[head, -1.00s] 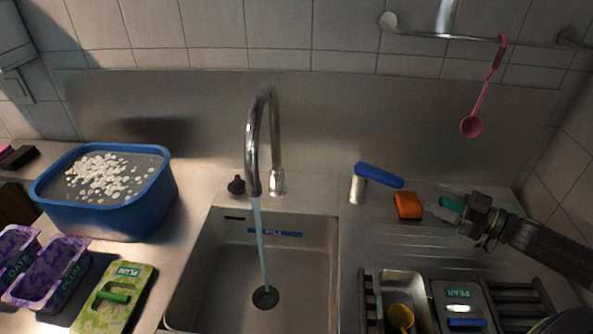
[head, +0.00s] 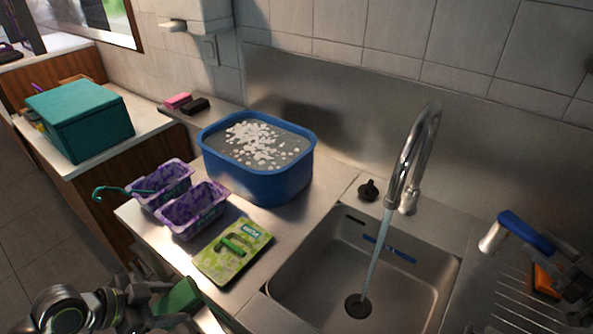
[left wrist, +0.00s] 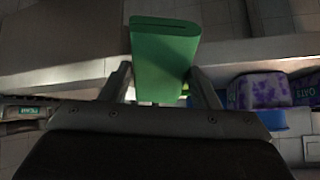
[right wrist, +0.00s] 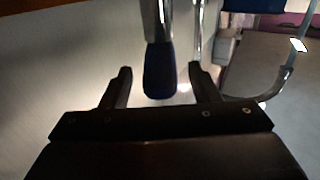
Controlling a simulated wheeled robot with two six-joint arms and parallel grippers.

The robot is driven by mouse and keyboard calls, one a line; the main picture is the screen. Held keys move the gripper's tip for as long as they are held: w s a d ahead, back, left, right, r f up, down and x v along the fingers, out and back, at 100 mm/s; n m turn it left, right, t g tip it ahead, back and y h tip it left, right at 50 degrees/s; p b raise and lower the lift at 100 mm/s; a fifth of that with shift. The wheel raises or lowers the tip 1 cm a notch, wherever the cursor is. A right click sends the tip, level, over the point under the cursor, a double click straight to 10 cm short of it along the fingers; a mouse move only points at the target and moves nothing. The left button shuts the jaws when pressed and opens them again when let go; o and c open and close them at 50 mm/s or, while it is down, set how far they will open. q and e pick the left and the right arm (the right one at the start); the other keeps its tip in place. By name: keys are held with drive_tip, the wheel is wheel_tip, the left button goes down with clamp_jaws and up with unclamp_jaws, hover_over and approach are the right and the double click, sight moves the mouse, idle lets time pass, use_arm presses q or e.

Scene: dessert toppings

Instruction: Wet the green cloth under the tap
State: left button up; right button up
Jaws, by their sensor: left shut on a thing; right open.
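My left gripper (head: 150,304) is at the lower left of the head view, left of the sink and away from the water. It is shut on a green, flat, stiff-looking piece that I take to be the green cloth (head: 180,297); it also stands between the fingers in the left wrist view (left wrist: 163,60). The tap (head: 407,160) is running, and its stream (head: 375,255) falls into the sink (head: 318,268) near the drain. My right gripper (right wrist: 160,85) is open; the tap's blue-ended lever (right wrist: 158,75) shows between its fingers, seemingly not gripped.
A blue tub (head: 262,182) of water with white bits stands left of the sink. Purple tubs (head: 193,210) and a green packet (head: 232,252) lie in front of it. A teal box (head: 80,118) is far left.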

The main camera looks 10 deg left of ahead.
drive_tip(key=shift+w+a, duration=0.25)
drive_tip(key=shift+w, duration=0.15)
clamp_jaws()
